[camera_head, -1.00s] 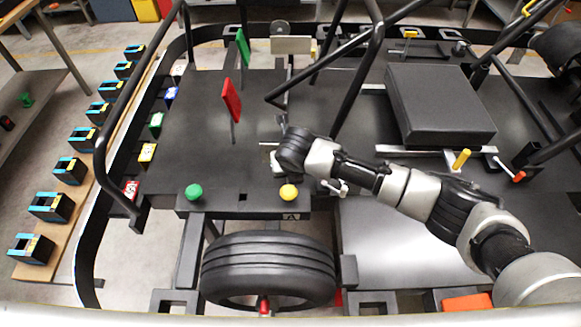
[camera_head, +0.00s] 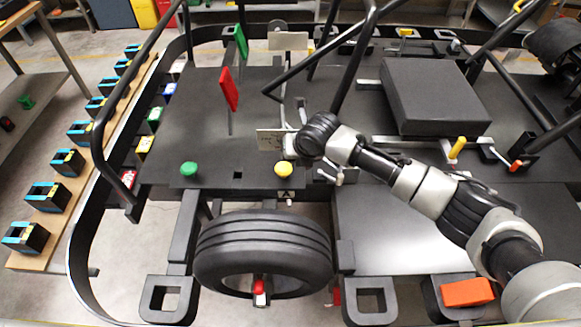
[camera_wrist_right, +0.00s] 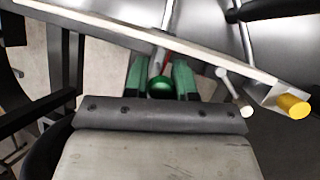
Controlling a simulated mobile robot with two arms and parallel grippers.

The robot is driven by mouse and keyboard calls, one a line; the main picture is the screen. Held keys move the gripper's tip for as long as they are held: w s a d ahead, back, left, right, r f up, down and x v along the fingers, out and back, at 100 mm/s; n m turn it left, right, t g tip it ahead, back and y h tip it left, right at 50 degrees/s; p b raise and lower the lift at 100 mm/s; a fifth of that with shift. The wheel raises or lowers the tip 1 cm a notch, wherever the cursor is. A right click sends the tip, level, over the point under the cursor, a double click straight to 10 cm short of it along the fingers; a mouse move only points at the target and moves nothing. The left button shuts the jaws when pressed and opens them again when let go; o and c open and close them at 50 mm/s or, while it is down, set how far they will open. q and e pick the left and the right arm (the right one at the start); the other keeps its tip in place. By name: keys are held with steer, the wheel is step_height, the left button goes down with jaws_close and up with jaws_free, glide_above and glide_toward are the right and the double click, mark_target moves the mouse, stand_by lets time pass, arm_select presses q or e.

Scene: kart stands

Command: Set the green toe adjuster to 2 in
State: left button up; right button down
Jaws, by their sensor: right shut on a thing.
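In the right wrist view, a green round knob (camera_wrist_right: 160,89) on a grey rod sits between the green-padded fingers of my right gripper (camera_wrist_right: 161,77). The fingers are shut on this green toe adjuster. In the head view, my right arm reaches in from the right, and its wrist (camera_head: 318,135) is over the stand just behind the yellow knob. The fingers and the held adjuster are hidden there. My left gripper is not in view.
A green knob (camera_head: 189,169) and a yellow knob (camera_head: 283,169) stand on the front edge above a tyre (camera_head: 263,246). Red (camera_head: 229,89) and green (camera_head: 241,43) flags stand behind. A pale bar with a yellow end (camera_wrist_right: 293,106) is near the gripper; black tubes surround it.

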steer(key=shift+d+f+y, duration=0.2)
steer(key=shift+d+y, duration=0.05)
steer(key=shift+y, duration=0.15)
steer(key=shift+d+f+y+b, duration=0.15)
steer(key=shift+y+b, duration=0.15)
steer(key=shift+b, duration=0.25)
arm_select(q)
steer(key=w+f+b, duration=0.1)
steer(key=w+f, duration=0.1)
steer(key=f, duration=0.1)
steer(key=shift+b, duration=0.4)
arm_select(e)
steer(key=shift+d+m+y, duration=0.3)
steer(key=shift+d+y, duration=0.15)
steer(key=shift+y, duration=0.25)
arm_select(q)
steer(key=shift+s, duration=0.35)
arm_select(e)
steer(key=c, duration=1)
jaws_free()
arm_select(q)
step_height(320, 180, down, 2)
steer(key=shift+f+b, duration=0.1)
steer(key=shift+b, duration=0.9)
arm_select(e)
steer(key=v, duration=1.1)
steer(key=shift+f, duration=0.1)
